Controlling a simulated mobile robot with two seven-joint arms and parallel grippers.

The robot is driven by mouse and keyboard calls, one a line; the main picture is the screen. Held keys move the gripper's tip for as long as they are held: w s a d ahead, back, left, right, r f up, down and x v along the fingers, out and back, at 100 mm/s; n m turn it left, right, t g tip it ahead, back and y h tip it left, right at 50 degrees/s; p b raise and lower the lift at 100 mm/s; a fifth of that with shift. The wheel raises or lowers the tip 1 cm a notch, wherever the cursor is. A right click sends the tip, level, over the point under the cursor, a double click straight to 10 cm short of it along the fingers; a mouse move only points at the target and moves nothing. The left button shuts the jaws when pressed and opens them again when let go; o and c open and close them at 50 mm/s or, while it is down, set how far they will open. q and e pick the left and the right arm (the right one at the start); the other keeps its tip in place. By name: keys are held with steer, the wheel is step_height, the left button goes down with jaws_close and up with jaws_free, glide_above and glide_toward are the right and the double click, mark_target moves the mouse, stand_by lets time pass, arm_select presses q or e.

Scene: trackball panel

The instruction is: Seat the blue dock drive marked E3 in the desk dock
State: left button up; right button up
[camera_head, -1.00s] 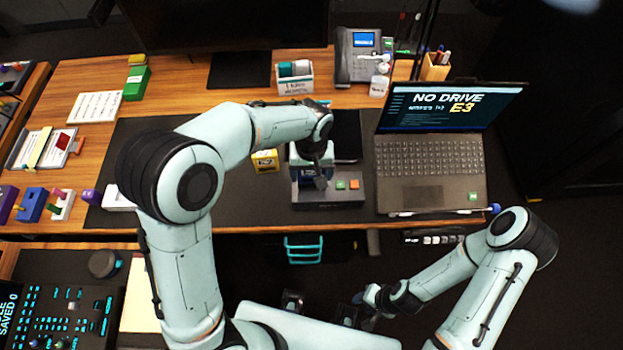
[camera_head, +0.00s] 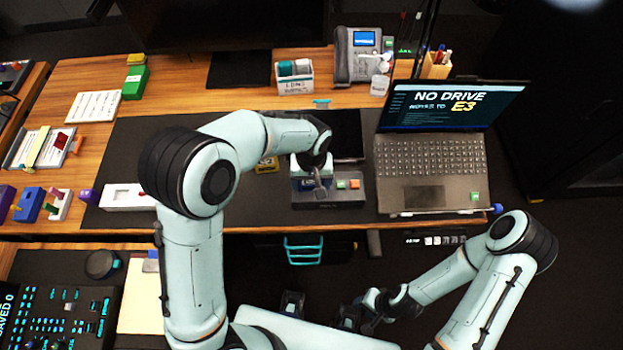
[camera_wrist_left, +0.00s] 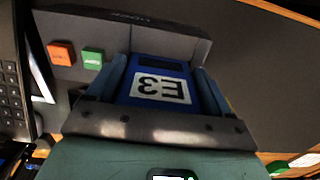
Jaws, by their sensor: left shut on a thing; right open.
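The blue drive marked E3 (camera_wrist_left: 160,88) is between the fingers of my left gripper (camera_wrist_left: 165,95), its label upside down in the left wrist view. My left gripper (camera_head: 313,182) is shut on it, low over the dark grey desk dock (camera_head: 340,199). The dock (camera_wrist_left: 185,45) also shows in the wrist view, with an orange and a green button beside the drive. The drive's far end meets the dock; I cannot tell how deep it sits. My right gripper (camera_head: 320,309) is open and empty in front of the desk.
The laptop (camera_head: 430,198) right of the dock reads "NO DRIVE" and "E3". A yellow block (camera_head: 267,164) is partly hidden behind my left arm. A white box (camera_head: 122,197), a phone (camera_head: 358,58) and a holder (camera_head: 294,84) stand around.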

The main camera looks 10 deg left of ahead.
arm_select(q)
steer(key=o, duration=1.1)
steer(key=shift+r, duration=0.3)
step_height(320, 180, up, 13)
steer(key=shift+f+p, duration=0.2)
steer(key=shift+p, duration=0.8)
arm_select(e)
steer(key=shift+w+r, duration=0.35)
steer(key=shift+r, duration=0.25)
steer(key=shift+w+r, duration=0.3)
steer(key=shift+r, duration=0.25)
